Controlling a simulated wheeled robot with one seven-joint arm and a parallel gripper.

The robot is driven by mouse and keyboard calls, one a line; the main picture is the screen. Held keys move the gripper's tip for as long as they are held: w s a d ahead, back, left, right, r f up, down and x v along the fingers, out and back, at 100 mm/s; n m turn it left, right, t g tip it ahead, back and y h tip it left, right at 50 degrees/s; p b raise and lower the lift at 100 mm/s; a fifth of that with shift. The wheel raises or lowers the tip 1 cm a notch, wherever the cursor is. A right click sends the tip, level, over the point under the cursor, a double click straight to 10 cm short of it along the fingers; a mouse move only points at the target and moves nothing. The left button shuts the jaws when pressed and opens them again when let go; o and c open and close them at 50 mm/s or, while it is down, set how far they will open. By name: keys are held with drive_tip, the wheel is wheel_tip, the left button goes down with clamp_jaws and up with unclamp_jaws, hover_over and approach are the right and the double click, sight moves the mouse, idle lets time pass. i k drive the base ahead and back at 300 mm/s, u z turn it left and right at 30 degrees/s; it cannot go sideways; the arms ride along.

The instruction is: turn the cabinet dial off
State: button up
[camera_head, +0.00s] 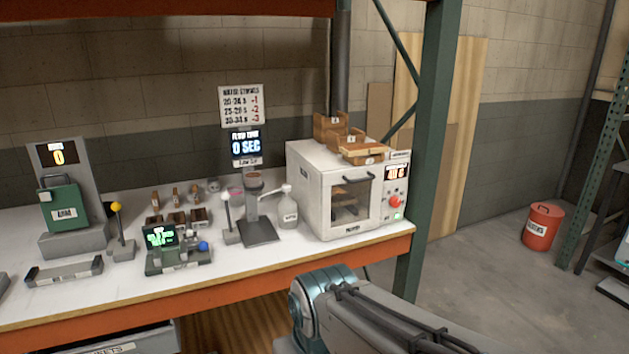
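The cabinet (310,195) is a white box with a glass door and a dark handle at the right end of the bench. A red dial (395,202) sits on the control panel to the right of its door. Above the dial is a lit orange display (397,172), too small to read surely. A small green light (398,216) glows below the dial. The dial's exact setting cannot be told. The door looks shut, with something wooden inside. Part of my arm shows at the bottom, in front of the bench edge, but my gripper is out of view.
Wooden trays (362,152) lie on top of the cabinet. A white bottle (288,212) and a flow timer stand (258,232) are left of it. A green rack post (433,150) rises just right of the cabinet. A red bin (541,230) stands on open floor.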

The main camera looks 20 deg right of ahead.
sight(394, 202)
drive_tip(key=k, duration=0.6)
drive_tip(key=z, duration=0.6)
drive_tip(key=i, duration=1.45)
drive_tip(key=z, duration=0.05)
